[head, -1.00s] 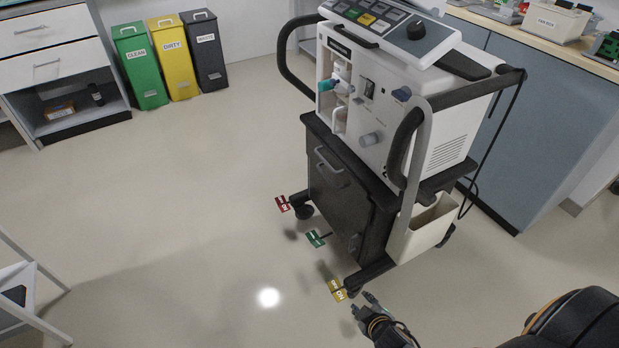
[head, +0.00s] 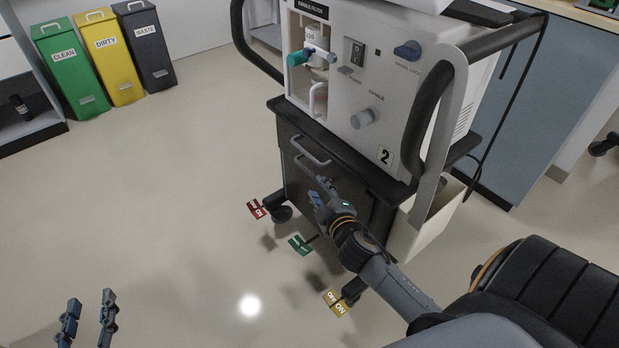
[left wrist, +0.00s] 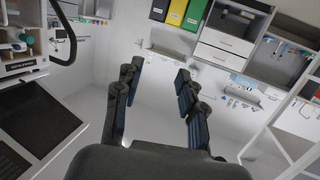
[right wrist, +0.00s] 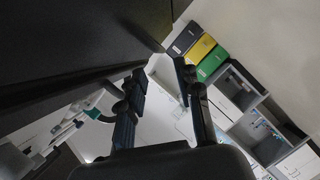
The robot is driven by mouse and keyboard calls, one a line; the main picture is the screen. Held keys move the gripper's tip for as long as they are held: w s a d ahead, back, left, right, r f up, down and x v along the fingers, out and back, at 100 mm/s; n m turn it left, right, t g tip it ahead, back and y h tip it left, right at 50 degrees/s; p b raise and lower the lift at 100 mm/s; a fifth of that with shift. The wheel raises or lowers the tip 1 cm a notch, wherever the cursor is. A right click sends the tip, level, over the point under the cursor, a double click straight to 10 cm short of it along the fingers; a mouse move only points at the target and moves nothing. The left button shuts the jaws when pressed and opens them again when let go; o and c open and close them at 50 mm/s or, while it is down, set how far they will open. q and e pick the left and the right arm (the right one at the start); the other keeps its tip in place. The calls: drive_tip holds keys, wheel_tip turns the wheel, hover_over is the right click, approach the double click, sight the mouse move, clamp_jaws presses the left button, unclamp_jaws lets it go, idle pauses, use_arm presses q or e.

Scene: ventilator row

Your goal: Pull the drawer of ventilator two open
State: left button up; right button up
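Ventilator two (head: 350,70), a white unit marked 2, stands on a dark wheeled cart in the head view. The dark drawer (head: 296,170) in the cart's front appears shut, with a grey bar handle (head: 310,155) near its top. My right gripper (head: 322,188) is open, just below and in front of the handle in the head view; contact cannot be made out. In the right wrist view its fingers (right wrist: 160,78) are apart with nothing between them. My left gripper (head: 88,312) is open and empty, low at the left, away from the cart; its fingers (left wrist: 156,82) are also apart in the left wrist view.
Red (head: 257,209), green (head: 300,244) and yellow (head: 336,301) tags sit by the cart's casters. A cream bin (head: 428,225) hangs on its right side. Clean, dirty and waste bins (head: 108,55) stand at the back left. The floor (head: 180,190) left of the cart is clear.

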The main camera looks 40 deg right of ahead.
sight(310, 175)
drive_tip(key=b+x, duration=0.1)
drive_tip(key=x, duration=0.6)
drive_tip(key=shift+b, duration=0.3)
drive_tip(key=shift+w+d+f, duration=0.1)
drive_tip(key=shift+w, duration=0.2)
use_arm(q)
wheel_tip(310, 175, up, 8)
drive_tip(key=d+t+h, duration=0.1)
drive_tip(key=t, duration=0.4)
drive_tip(key=shift+r+h, duration=0.15)
drive_tip(key=shift+h, duration=0.15)
drive_tip(key=shift+d, duration=0.1)
use_arm(e)
clamp_jaws()
